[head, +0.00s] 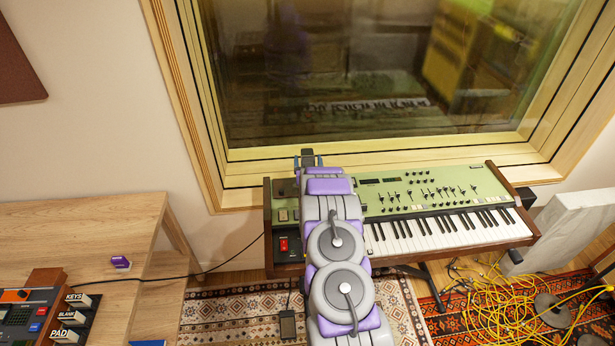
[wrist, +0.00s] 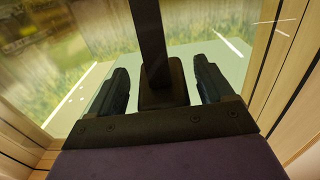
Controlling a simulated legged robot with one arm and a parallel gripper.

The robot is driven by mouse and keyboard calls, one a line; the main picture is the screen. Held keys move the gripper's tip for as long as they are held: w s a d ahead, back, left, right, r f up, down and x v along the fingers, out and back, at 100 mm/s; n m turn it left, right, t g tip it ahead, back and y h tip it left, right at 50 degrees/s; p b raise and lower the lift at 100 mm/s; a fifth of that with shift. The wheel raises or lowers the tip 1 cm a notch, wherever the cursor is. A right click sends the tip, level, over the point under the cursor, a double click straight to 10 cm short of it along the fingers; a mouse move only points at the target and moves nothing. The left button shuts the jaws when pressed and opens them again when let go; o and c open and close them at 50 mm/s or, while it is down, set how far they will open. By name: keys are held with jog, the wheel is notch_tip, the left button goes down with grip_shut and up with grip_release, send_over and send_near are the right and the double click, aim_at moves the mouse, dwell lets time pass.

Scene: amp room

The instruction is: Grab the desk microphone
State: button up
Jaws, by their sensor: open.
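My gripper (head: 308,160) is at the far end of my raised arm, in front of the window and over the back left of the green synthesizer in the head view. In the wrist view its two dark fingers stand apart, so my gripper (wrist: 160,70) is open. A dark upright bar with a blocky foot (wrist: 161,97) shows between the fingers. I cannot tell whether this bar is the desk microphone or part of my gripper. No other thing that is clearly a desk microphone shows. My arm hides part of the synthesizer.
The green synthesizer (head: 447,183) stands below the wood-framed window (head: 360,60). A wooden desk (head: 75,225) at left holds a small purple box (head: 121,262) and a key-labelled rack (head: 75,318). Yellow cables (head: 500,305) lie on the rug at right. A white panel (head: 570,225) stands at far right.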

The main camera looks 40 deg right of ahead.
jog(key=shift+w+d, duration=0.15)
jog(key=shift+w, duration=0.15)
jog(key=shift+c, duration=0.2)
grip_shut()
dwell(0.4)
jog(key=shift+r, duration=0.1)
